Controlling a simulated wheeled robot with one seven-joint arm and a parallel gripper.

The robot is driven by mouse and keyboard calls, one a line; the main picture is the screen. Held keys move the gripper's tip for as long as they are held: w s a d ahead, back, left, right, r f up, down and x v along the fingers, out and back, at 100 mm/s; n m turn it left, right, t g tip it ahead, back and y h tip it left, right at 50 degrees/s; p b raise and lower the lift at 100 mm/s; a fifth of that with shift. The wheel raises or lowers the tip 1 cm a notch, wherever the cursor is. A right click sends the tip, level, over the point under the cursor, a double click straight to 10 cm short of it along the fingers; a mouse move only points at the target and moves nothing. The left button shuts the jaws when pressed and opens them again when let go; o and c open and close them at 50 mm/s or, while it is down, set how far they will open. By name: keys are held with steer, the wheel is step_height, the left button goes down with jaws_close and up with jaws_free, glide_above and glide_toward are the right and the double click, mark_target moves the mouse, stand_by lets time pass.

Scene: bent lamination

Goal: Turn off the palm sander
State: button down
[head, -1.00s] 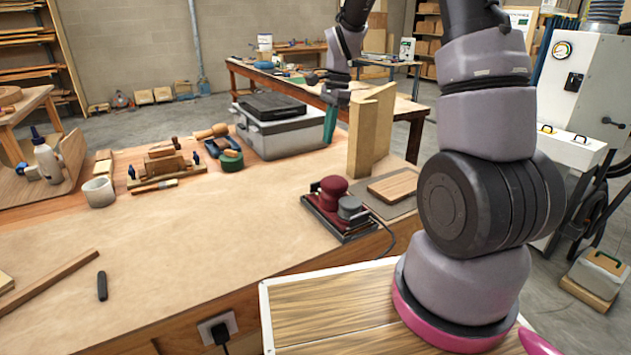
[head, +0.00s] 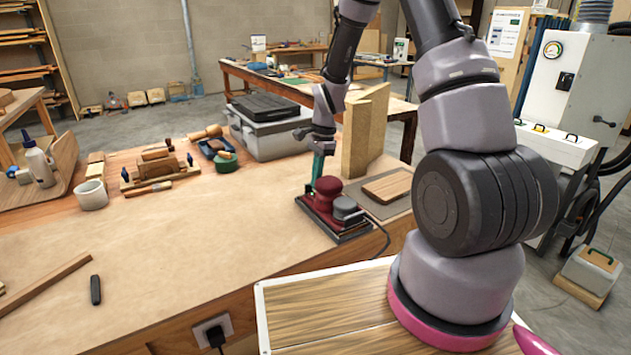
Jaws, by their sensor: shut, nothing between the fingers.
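The palm sander (head: 327,203) has a dark red body with a round knob, a grey cylinder at its right side and a flat dark base. It sits upright on the workbench near its right front edge, with a cord running off to the right. My gripper (head: 313,186) has teal fingers and points down just behind the sander's red knob. The fingers are shut and empty. The fingertips are small here and partly hidden by the sander, so I cannot tell whether they touch it. No switch can be made out.
An upright wooden block (head: 364,132) stands close behind and right of the sander. A wooden board (head: 387,187) lies on a dark mat (head: 405,206) beside it. A grey toolbox (head: 272,132) stands further back. The middle of the workbench (head: 200,235) is clear.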

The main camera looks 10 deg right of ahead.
steer(key=shift+a+f, duration=0.1)
steer(key=shift+f, duration=0.2)
steer(key=shift+a+f, duration=0.15)
steer(key=shift+f, duration=0.1)
steer(key=shift+w+d+r, duration=0.2)
steer(key=shift+d+r, duration=0.05)
steer(key=shift+d, duration=0.5)
